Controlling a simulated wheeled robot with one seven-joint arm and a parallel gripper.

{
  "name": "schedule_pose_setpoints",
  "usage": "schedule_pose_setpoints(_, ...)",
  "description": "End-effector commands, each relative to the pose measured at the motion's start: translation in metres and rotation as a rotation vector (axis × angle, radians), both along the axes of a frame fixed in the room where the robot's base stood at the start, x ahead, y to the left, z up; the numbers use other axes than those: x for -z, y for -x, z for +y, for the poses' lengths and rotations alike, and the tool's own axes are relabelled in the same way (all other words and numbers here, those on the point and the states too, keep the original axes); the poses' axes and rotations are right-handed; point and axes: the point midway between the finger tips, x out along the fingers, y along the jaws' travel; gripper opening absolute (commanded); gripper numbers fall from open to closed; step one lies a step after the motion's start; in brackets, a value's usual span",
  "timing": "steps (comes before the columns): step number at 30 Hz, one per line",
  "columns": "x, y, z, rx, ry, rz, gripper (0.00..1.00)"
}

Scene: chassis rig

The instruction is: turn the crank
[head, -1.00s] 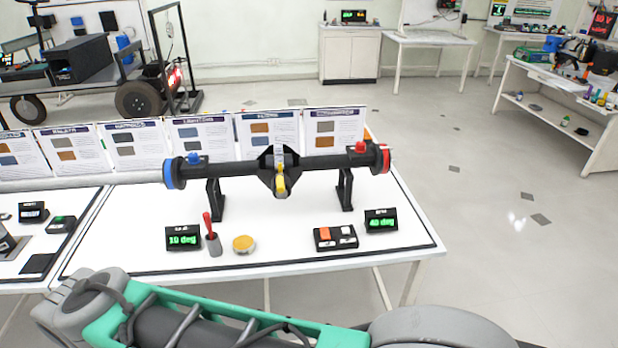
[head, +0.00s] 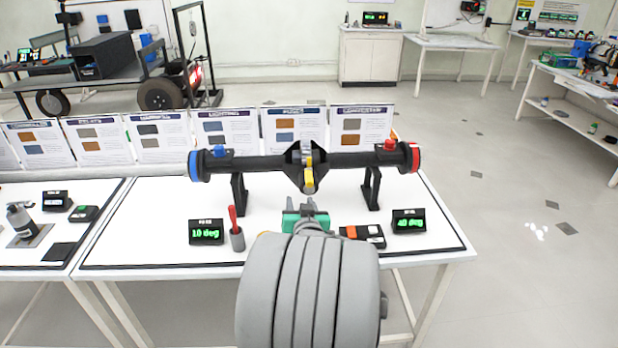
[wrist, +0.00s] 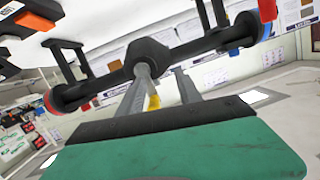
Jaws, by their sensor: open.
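The crank has a yellow handle (head: 309,178) at the middle housing of a black axle (head: 260,162), below a grey piece. The axle has a blue left end and a red right end and rests on two black stands. My gripper (head: 300,206) is open and empty, just in front of and below the yellow handle in the head view. In the wrist view the yellow handle (wrist: 154,102) shows between the two grey fingers of my gripper (wrist: 162,72). I cannot tell how far it is from them. My wrist hides part of the table front.
On the white table (head: 130,225) stand a "10 deg" display (head: 206,232), a red-handled tool (head: 235,230), a switch box (head: 363,236) and a "40 deg" display (head: 408,221). Several info boards (head: 293,130) line the back. The floor at right is clear.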

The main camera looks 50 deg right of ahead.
Motion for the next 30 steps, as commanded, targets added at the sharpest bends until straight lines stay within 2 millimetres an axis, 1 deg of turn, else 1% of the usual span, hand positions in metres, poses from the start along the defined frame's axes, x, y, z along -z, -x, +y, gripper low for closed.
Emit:
schedule_pose_setpoints(1,-0.010,0.006,-0.010,0.026,0.039,-0.043,0.41)
schedule_pose_setpoints(3,-0.023,0.011,-0.018,0.053,0.090,-0.092,0.41)
schedule_pose_setpoints(6,-0.036,0.015,-0.024,0.076,0.136,-0.140,0.41)
schedule_pose_setpoints(8,-0.041,0.015,-0.027,0.082,0.148,-0.152,0.41)
schedule_pose_setpoints(11,-0.042,0.008,-0.036,0.082,0.151,-0.154,0.41)
schedule_pose_setpoints(18,-0.043,-0.024,-0.070,0.080,0.151,-0.154,0.41)
schedule_pose_setpoints(21,-0.042,-0.031,-0.079,0.082,0.151,-0.153,0.41)
schedule_pose_setpoints(24,-0.042,-0.035,-0.083,0.082,0.151,-0.153,0.41)
schedule_pose_setpoints(30,-0.042,-0.035,-0.084,0.082,0.151,-0.154,0.41)
